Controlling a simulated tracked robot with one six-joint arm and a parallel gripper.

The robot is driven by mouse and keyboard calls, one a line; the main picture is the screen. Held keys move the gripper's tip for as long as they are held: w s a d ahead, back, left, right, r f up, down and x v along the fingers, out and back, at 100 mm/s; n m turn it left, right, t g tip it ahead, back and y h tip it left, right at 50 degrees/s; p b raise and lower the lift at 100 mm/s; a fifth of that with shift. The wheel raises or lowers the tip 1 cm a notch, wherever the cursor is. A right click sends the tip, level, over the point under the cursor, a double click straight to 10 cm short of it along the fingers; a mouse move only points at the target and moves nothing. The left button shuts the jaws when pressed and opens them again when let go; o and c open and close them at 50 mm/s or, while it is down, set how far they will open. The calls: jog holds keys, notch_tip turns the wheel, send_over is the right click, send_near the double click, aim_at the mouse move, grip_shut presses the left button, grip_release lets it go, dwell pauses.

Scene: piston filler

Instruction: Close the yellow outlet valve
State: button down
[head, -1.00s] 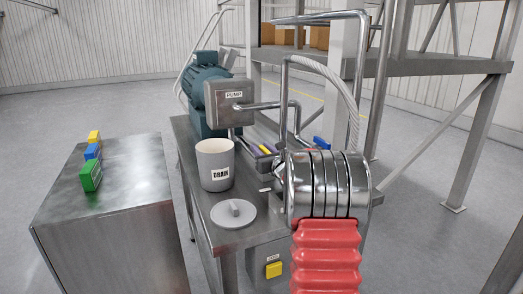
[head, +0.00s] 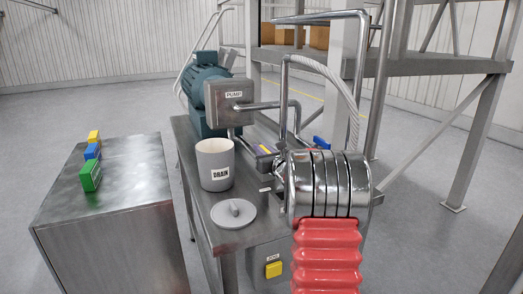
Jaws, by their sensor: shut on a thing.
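The yellow outlet valve handle (head: 265,148) shows as a thin yellow strip beside the pipes, right of the drain cup. My gripper (head: 263,153) is shut on it, with grey and purple finger parts close around the strip. My wrist and the red sleeve of my arm stand in front at the right. They hide part of the gripper, the valve body and the pipe below it. How far the handle is turned is hard to tell at this size.
A grey cup marked DRAIN (head: 215,170) and a round grey lid (head: 233,213) stand on the steel table left of my gripper. The pump box (head: 229,102) and steel pipes (head: 283,92) are behind. A blue handle (head: 321,142) is behind my wrist. A steel cabinet (head: 105,210) bears coloured blocks.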

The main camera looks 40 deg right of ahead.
jog(key=shift+n+y, duration=0.4)
jog(key=shift+y, duration=0.2)
jog(key=shift+s+a+n+g+y, duration=0.1)
jog(key=shift+a+n+g+y, duration=0.45)
jog(key=shift+n+y, duration=1.45)
jog(key=shift+s+a+n+g+y, duration=0.1)
jog(key=shift+a+n+g+y, duration=0.4)
jog(key=shift+n+y, duration=1.5)
jog(key=shift+s+a+n+g+y, duration=0.1)
jog(key=shift+a+n+g+y, duration=0.6)
jog(key=shift+y, duration=2.4)
jog(key=shift+n+y, duration=0.4)
jog(key=shift+s+a+r+n+g+y, duration=0.1)
jog(key=shift+s+a+n+g+y, duration=0.1)
jog(key=shift+n+g+y, duration=0.5)
jog(key=shift+s+a+r+n+g+y, duration=0.1)
jog(key=shift+s+n+g+y, duration=0.05)
jog(key=shift+n+g+y, duration=0.5)
jog(key=c, duration=1.8)
grip_release()
jog(key=shift+f, duration=0.15)
jog(key=shift+o, duration=0.2)
